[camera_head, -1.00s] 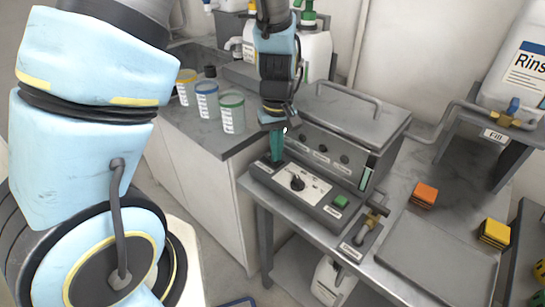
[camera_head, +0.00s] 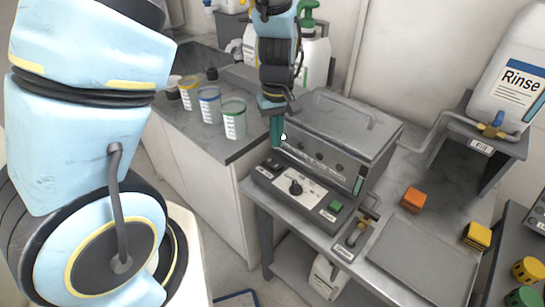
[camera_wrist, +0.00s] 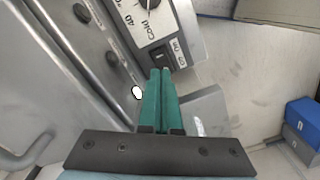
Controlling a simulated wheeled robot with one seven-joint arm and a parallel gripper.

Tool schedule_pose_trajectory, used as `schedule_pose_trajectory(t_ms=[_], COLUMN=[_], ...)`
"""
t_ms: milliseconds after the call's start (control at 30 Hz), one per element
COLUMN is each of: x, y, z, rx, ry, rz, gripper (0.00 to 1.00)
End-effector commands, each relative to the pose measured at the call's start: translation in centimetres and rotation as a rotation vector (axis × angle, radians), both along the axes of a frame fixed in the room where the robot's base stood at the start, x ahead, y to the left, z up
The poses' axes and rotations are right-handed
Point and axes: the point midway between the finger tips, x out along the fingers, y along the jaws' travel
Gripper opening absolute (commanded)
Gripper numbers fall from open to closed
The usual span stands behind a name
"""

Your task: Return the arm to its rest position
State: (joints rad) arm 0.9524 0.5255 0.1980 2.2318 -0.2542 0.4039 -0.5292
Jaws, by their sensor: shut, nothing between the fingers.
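My gripper (camera_head: 277,132) has teal fingers pressed together with nothing between them. In the head view it hangs pointing down in front of the grey metal bath unit, above the left end of its control panel (camera_head: 297,187). In the wrist view the shut fingers (camera_wrist: 160,72) point toward the panel's black on/off switch (camera_wrist: 160,58), with the dial (camera_wrist: 150,5) beyond. I cannot tell from the wrist view how far the tips are from the panel. My arm's blue links fill the left of the head view.
The lidded bath unit (camera_head: 345,130) stands close behind my gripper. Several lidded cups, one with a green rim (camera_head: 234,118), stand on the left counter. An orange block (camera_head: 413,199) and a yellow block (camera_head: 477,235) lie at right. A Rinse jug (camera_head: 510,85) sits on a raised shelf.

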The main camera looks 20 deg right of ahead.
Motion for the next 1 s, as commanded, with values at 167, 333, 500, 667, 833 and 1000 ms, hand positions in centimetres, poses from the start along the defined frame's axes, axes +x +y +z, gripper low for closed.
schedule_pose_trajectory(t_ms=[167,333,500,667,833,1000], x=[0.0,0.0,0.2,1.7,3.3,3.3], y=[0.0,0.0,0.3,3.7,10.6,17.6], z=[0.1,0.1,0.3,2.1,5.4,8.2], rx=[0.0,0.0,-0.002,-0.022,-0.048,-0.05], ry=[0.0,0.0,-0.001,-0.008,-0.035,-0.081], rz=[0.0,0.0,0.001,0.004,-0.01,-0.037], gripper=[0.0,0.0,0.0,0.0,0.0,0.0])
